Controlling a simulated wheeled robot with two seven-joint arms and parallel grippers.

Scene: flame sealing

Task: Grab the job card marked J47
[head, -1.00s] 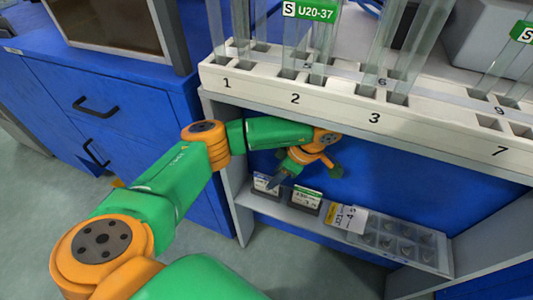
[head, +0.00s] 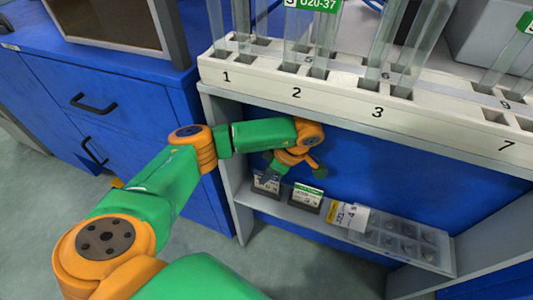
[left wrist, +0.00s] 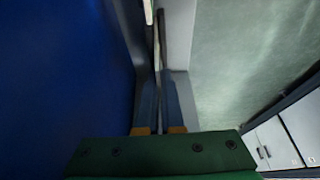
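Three job cards stand along the low shelf in the head view. The middle one (head: 307,197) has a green-topped label. The right one (head: 349,217) has yellow and white parts and leans back. Their print is too small for me to make out J47. My left gripper (head: 272,171) is just above the left card. In the left wrist view my two fingers (left wrist: 158,95) are a narrow gap apart, with thin edge-on strips beyond them that I cannot identify.
The shelf (head: 285,216) lies under a white numbered rack (head: 330,85) holding clear tubes. A clear compartment tray (head: 405,245) is right of the cards. A blue cabinet (head: 110,110) stands to the left. The blue panel is close behind the gripper.

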